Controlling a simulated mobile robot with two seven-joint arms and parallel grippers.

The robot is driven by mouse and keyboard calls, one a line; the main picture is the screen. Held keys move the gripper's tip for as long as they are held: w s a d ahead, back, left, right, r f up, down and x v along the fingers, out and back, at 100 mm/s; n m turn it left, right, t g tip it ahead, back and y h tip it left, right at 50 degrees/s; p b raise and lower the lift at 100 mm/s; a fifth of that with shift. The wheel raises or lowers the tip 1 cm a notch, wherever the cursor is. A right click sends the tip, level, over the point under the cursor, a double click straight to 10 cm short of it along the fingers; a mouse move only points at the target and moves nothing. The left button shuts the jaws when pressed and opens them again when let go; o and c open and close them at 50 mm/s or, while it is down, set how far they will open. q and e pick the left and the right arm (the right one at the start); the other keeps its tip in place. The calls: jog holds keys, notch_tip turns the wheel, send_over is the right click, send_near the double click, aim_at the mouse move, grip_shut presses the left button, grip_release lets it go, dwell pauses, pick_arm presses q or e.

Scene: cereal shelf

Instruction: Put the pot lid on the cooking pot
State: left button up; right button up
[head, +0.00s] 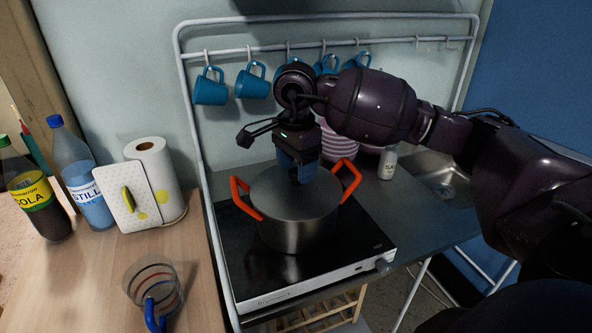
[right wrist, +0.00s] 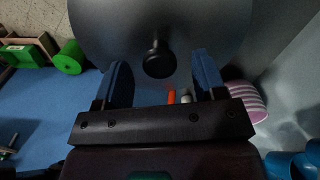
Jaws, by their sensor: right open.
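The steel cooking pot (head: 297,236) with two orange handles stands on the black hob. The grey pot lid (head: 278,193) covers its top and looks level on the rim. In the right wrist view the lid (right wrist: 105,28) fills the upper middle, with its black knob (right wrist: 158,60) in the centre. My right gripper (head: 304,176) is just above the lid, pointing down. Its blue fingers (right wrist: 160,77) are apart, one on each side of the knob, and hold nothing. The fingers hide the knob in the head view. My left gripper is not in view.
Blue mugs (head: 210,91) hang on a rail behind the pot. A striped bowl (head: 338,146) and a white bottle (head: 388,163) stand behind it, near the sink (head: 437,174). Bottles, a paper towel roll (head: 157,170) and a glass (head: 153,288) occupy the wooden counter at left.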

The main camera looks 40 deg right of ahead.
notch_tip(320, 180, up, 8)
jog(key=shift+r, duration=0.2)
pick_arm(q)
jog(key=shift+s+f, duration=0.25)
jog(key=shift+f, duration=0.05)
pick_arm(e)
jog(key=shift+r, duration=0.45)
